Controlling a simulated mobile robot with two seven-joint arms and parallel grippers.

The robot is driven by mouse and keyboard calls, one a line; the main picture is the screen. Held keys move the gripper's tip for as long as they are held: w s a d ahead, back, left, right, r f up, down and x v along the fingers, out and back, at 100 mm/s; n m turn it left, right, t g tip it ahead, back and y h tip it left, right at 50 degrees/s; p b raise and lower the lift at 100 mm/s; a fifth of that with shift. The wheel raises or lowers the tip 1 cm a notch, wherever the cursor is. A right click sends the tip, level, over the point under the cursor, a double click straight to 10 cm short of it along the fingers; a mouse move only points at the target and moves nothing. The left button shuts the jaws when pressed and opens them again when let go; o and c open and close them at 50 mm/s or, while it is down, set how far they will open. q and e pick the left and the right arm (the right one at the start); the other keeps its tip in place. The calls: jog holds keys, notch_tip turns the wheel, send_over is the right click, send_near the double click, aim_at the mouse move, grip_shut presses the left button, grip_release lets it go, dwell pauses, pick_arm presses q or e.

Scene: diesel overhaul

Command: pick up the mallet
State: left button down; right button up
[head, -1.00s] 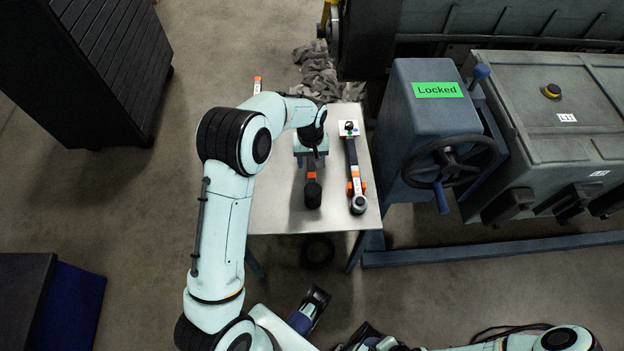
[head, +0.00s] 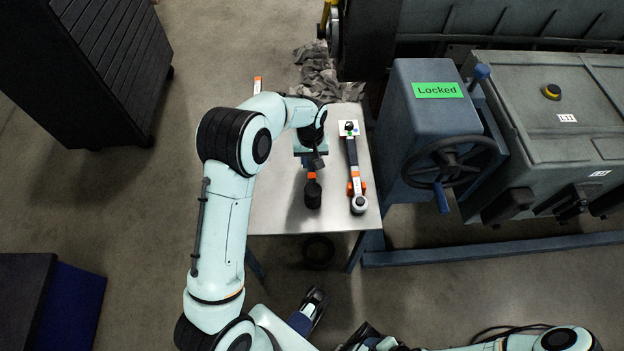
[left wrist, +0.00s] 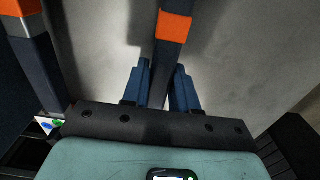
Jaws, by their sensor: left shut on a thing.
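The mallet (head: 313,194) has a black head and a dark handle with an orange band. In the head view its head points toward the near edge of the metal table (head: 275,214), and my left wrist covers the far part of the handle. My left gripper (left wrist: 162,82) is shut on the handle, with a blue finger on each side. The orange band (left wrist: 173,26) shows just beyond the fingertips in the left wrist view. I cannot tell whether the mallet touches the tabletop. My right gripper is not clearly in view; only part of that arm shows at the lower right.
A long tool with orange parts, like a torque wrench (head: 356,180), lies close to the right of the mallet. A blue stand with a handwheel (head: 450,162) and a green "Locked" sign (head: 438,90) stands right of the table. Grey rags (head: 318,75) lie behind it.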

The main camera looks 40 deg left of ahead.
aim_at(311, 159)
pick_arm(q)
jog(key=shift+r, duration=0.15)
dwell(0.7)
notch_tip(311, 159, up, 20)
jog(key=p, duration=0.3)
dwell(1.8)
